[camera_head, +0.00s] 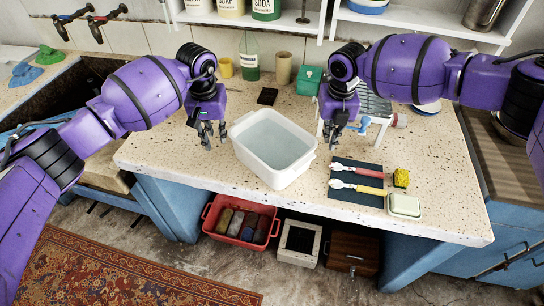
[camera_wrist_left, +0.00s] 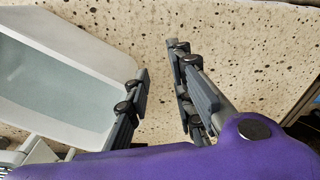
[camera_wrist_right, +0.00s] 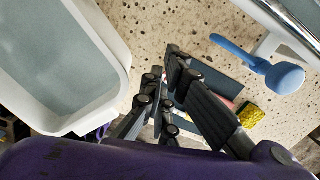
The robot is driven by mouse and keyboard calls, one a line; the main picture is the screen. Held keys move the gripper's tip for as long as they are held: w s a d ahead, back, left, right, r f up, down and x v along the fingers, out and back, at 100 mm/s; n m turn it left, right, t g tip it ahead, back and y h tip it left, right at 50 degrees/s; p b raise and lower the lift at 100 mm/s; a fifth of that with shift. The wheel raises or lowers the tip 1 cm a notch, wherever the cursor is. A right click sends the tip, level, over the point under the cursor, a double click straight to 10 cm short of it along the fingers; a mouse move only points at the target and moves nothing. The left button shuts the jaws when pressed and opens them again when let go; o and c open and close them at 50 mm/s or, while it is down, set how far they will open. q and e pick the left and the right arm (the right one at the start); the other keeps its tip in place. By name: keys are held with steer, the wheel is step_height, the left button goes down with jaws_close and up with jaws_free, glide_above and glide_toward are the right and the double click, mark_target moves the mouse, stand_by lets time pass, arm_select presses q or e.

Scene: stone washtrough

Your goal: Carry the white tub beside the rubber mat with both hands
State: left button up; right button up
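The white tub (camera_head: 262,174) stands upright on the speckled counter and holds bluish liquid. It also shows at the left of the left wrist view (camera_wrist_left: 104,62) and of the right wrist view (camera_wrist_right: 112,50). My left gripper (camera_head: 214,138) is open and empty, apart from the tub's left side, fingers pointing down; the left wrist view shows its gap (camera_wrist_left: 160,80). My right gripper (camera_head: 330,138) hangs just beyond the tub's right side; its fingers look parted and empty in the right wrist view (camera_wrist_right: 163,72). The dark rubber mat (camera_head: 354,199) lies right of the tub.
Two brushes lie on the mat. A yellow sponge (camera_head: 401,177) and a pale soap dish (camera_head: 404,205) are right of it. A rack (camera_head: 372,105) and blue scoop (camera_head: 362,123) stand behind the mat. A dark block (camera_head: 267,97) lies behind the tub. The counter left of the tub is bare.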

steer(key=o, duration=0.5)
steer(key=shift+c, duration=0.2)
arm_select(q)
step_height(320, 180, up, 12)
steer(key=s, duration=0.1)
arm_select(e)
step_height(320, 180, up, 12)
steer(key=s, duration=0.1)
steer(key=shift+d+f, duration=0.1)
stand_by(0.6)
